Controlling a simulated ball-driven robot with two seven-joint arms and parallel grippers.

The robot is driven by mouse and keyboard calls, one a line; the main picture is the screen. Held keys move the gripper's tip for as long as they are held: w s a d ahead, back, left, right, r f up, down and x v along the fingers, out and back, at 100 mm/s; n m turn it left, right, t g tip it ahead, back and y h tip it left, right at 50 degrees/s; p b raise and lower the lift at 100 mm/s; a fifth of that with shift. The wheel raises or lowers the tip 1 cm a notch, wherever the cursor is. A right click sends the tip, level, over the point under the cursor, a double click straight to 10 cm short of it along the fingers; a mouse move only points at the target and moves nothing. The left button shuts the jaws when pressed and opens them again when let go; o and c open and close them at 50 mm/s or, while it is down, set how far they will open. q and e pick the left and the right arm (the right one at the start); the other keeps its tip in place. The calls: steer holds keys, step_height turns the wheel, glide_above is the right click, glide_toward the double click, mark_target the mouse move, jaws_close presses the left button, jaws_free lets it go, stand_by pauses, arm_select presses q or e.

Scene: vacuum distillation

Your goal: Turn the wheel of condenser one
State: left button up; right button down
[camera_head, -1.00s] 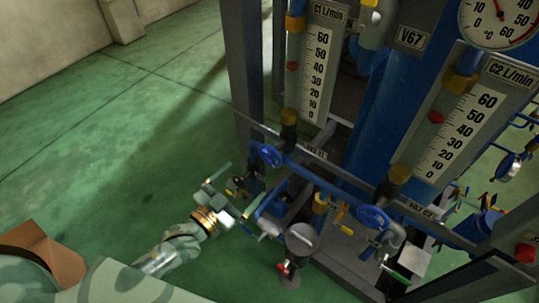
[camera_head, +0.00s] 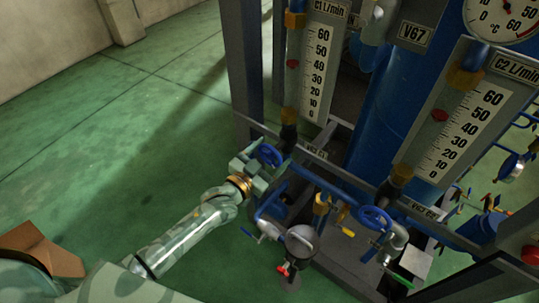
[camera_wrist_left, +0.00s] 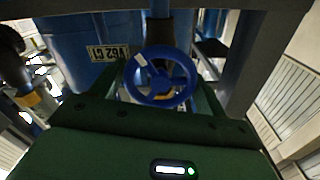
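The blue hand wheel of condenser one (camera_head: 269,156) sits on the pipework below the C1 gauge. In the left wrist view the same wheel (camera_wrist_left: 160,77) faces me near the picture's middle, beside a label reading V62 C1 (camera_wrist_left: 108,52). My left gripper (camera_head: 264,164) is at this wheel. In the wrist view its green fingers (camera_wrist_left: 160,92) stand apart, one on each side of the rim, with the wheel between them; I cannot tell whether they touch it. My right gripper is not in view.
A second blue wheel (camera_head: 375,218) is to the right, by the C2 label. The C1 gauge (camera_head: 317,70) and C2 gauge (camera_head: 465,125) stand above. A grey frame post (camera_head: 243,65) rises behind my gripper. Green floor (camera_head: 110,130) at left is clear.

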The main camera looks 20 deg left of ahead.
arm_select(q)
steer(key=c, duration=0.4)
steer(key=shift+r+n+p, duration=0.2)
steer(key=shift+n+p, duration=0.5)
steer(key=shift+p, duration=0.05)
steer(key=shift+c, duration=0.2)
steer(key=shift+f+n, duration=0.1)
steer(key=shift+n, duration=0.2)
steer(key=shift+f, duration=0.15)
steer(key=o, duration=1)
steer(key=shift+s, duration=0.1)
steer(key=p+v, duration=0.1)
steer(key=v, duration=1.5)
steer(key=shift+s+a, duration=0.1)
